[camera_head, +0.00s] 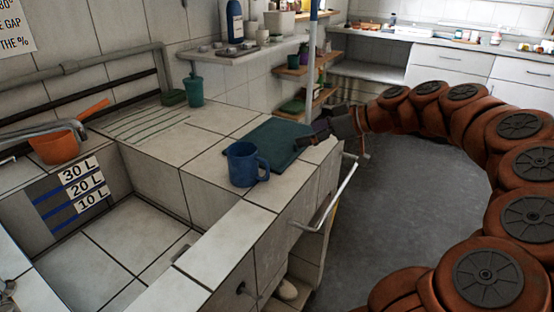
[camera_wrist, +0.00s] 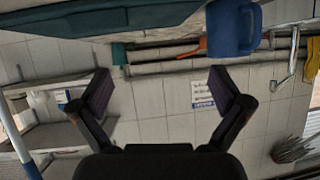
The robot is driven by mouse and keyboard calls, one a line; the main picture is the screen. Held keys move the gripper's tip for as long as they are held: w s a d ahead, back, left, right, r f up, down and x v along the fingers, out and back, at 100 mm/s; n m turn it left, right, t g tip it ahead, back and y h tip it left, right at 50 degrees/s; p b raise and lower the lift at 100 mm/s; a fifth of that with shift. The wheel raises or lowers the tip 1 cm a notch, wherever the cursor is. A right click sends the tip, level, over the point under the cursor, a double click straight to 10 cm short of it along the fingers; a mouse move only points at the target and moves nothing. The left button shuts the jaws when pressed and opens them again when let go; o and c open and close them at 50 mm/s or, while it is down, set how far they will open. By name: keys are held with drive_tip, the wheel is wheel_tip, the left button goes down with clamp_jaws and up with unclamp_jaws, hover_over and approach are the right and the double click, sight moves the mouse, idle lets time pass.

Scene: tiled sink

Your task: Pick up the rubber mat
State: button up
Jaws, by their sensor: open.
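The rubber mat is a flat dark teal sheet (camera_head: 268,146) lying on the tiled counter by its right edge. A blue mug (camera_head: 247,164) stands at its near left corner, very close to it. My gripper (camera_head: 316,132) is at the mat's right edge, its fingers pointing left; I cannot tell whether it touches. In the wrist view, which looks upside down, the gripper (camera_wrist: 163,92) is open with nothing between its fingers. The mat (camera_wrist: 110,18) shows above the fingers at the top, with the mug (camera_wrist: 232,28) to its right. The mat's far side is partly cut off there.
A sink basin (camera_head: 120,250) lies at the left, with an orange pot (camera_head: 62,146) at its back. A green cup (camera_head: 193,91) stands at the counter's back. A metal rail (camera_head: 330,205) juts from the counter front. Open floor (camera_head: 410,210) lies to the right.

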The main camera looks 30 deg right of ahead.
drive_tip(key=t+b, duration=0.1)
approach(305, 151)
wheel_tip(305, 151, up, 3)
drive_tip(key=w+a, duration=0.1)
drive_tip(key=a, duration=0.1)
drive_tip(key=shift+t+h, duration=0.3)
drive_tip(key=shift+h, duration=0.1)
drive_tip(key=shift+d+f+b+x, duration=0.1)
drive_tip(key=shift+f+b+x, duration=0.1)
drive_tip(key=shift+x, duration=1.85)
drive_tip(key=shift+d+f+b+x, duration=0.1)
drive_tip(key=shift+b+x, duration=0.1)
drive_tip(key=shift+x, duration=1.8)
drive_tip(key=c, duration=1.5)
